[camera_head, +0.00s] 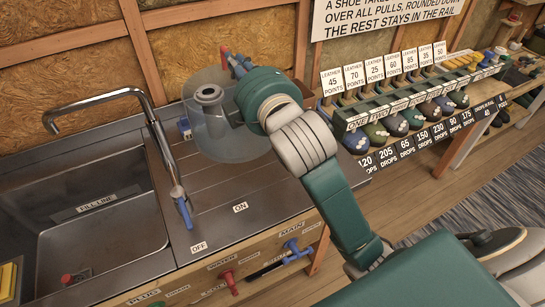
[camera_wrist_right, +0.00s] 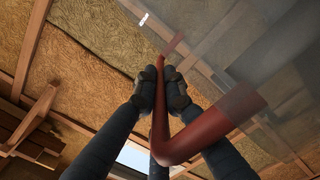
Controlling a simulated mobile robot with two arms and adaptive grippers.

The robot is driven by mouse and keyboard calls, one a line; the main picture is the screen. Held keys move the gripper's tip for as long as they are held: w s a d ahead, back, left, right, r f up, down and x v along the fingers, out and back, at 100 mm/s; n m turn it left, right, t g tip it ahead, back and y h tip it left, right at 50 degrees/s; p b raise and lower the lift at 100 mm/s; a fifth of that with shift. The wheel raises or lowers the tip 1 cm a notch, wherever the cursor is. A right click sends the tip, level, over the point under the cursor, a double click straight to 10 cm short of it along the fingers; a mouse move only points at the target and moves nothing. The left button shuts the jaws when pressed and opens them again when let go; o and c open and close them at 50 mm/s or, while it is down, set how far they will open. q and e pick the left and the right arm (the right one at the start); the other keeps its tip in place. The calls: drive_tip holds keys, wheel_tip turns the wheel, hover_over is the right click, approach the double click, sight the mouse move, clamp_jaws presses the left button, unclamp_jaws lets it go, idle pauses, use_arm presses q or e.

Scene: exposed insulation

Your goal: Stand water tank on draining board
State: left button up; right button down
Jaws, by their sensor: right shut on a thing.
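The water tank (camera_head: 215,148) is a clear, see-through round vessel with a grey neck on top. In the head view it is upright over the back of the draining board (camera_head: 222,210), right of the tap; I cannot tell whether its base touches the board. My right gripper (camera_wrist_right: 162,88) is shut on a red bar, seemingly the tank's handle (camera_wrist_right: 205,138), in the right wrist view. In the head view my right wrist covers much of the grip. My left gripper is not in view.
A curved metal tap (camera_head: 160,130) and a sink (camera_head: 95,235) lie left of the board. A blue lever (camera_head: 184,212) stands at the tap's base. The front of the board is clear.

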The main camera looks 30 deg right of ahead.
wheel_tip(320, 180, down, 15)
drive_tip(key=shift+s+a+r+b, duration=0.15)
drive_tip(key=shift+r+b, duration=0.05)
drive_tip(key=shift+b, duration=0.6)
wheel_tip(320, 180, down, 4)
drive_tip(key=shift+r, duration=0.1)
drive_tip(key=shift+f, duration=0.55)
drive_tip(key=c, duration=1.9)
unclamp_jaws()
drive_tip(key=shift+f, duration=0.15)
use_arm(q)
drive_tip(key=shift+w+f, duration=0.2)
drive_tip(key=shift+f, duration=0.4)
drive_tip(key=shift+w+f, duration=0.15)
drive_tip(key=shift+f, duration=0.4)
use_arm(e)
drive_tip(key=shift+o, duration=0.3)
drive_tip(key=shift+s, duration=0.1)
